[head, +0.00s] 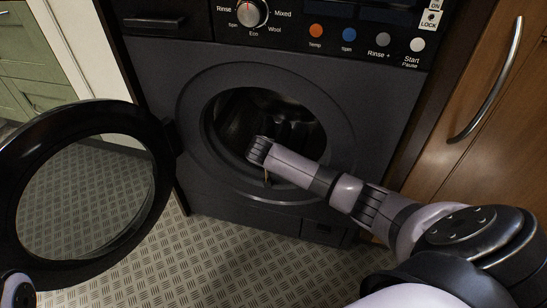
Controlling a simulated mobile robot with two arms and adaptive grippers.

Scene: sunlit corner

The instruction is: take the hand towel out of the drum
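The washing machine's drum (236,122) shows through its round front opening, and its inside is very dark. I cannot make out the hand towel for certain. A thin pale strip (266,176) shows just below the end of my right arm, at the lower rim of the opening; I cannot tell what it is. My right arm reaches in from the right, and its wrist is in front of the opening. Dark shapes beyond the wrist, inside the drum, may be my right gripper; its fingers cannot be made out. My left gripper is not in view.
The round door (163,160) stands wide open to the left of the drum opening. The control panel (335,35) is above. A wooden cabinet (455,165) with a curved metal handle (492,90) stands close on the right. The patterned floor (225,262) is clear in front.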

